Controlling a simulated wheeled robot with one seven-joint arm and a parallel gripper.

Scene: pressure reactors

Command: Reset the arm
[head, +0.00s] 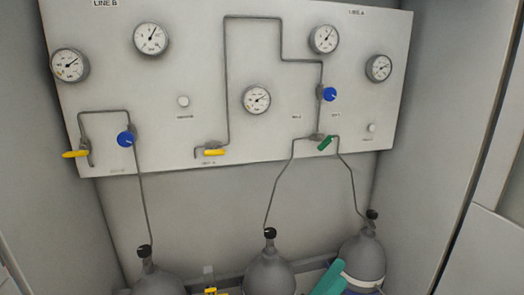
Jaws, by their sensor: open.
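My gripper is not in the head view, and I cannot tell where it is. The white gauge panel (200,95) fills the upper part of the view. Three grey gas cylinders with black tops stand below it: the left cylinder (158,283), the middle cylinder (268,274) and the right cylinder (364,257). Their lower parts are cut off by the bottom edge.
Several round gauges (256,99) sit on the panel. Thin pipes run from the panel to the cylinders. A blue knob (330,94), a yellow handle (75,154) and a green handle (325,143) stick out. Side walls (440,130) close in the bay.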

